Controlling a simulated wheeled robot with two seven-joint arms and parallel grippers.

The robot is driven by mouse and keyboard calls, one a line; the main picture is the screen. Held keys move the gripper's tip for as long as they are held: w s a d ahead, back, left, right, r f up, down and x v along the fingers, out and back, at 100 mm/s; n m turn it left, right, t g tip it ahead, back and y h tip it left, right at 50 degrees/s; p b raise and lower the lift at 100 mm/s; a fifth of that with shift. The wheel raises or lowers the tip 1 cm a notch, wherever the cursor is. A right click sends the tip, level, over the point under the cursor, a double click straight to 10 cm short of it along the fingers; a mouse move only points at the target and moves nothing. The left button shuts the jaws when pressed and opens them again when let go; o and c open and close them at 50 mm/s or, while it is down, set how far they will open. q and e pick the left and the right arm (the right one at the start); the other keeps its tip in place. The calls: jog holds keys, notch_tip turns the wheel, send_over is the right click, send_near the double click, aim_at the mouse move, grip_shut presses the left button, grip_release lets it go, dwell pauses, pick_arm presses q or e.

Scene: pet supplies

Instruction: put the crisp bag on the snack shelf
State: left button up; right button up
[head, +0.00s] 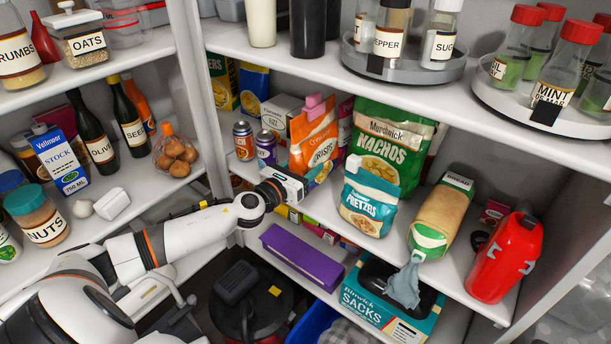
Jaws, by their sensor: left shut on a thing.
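The crisp bag (317,140) is orange and white, marked CRISPS, and stands slightly tilted at the middle shelf (400,262) of the right-hand unit. It is left of the green nachos bag (385,145) and the teal pretzels bag (368,198). My left gripper (301,186) is at the lower front of the crisp bag and is shut on it; the fingertips are mostly hidden. I cannot tell whether the bag's bottom touches the shelf. My right gripper is not in view.
Two cans (266,147) stand left of the crisp bag. The upper shelf (300,65) overhangs the bags. A purple box (302,257) and a sacks box (392,305) lie lower down.

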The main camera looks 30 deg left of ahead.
pick_arm(q)
notch_tip(320, 180, down, 2)
jog(key=shift+w+f, duration=0.25)
jog(key=shift+f, duration=0.1)
jog(key=shift+b, duration=0.3)
jog(key=shift+s+f, duration=0.1)
jog(key=shift+f, duration=0.1)
jog(key=o, duration=1.2)
jog(key=shift+r, duration=0.1)
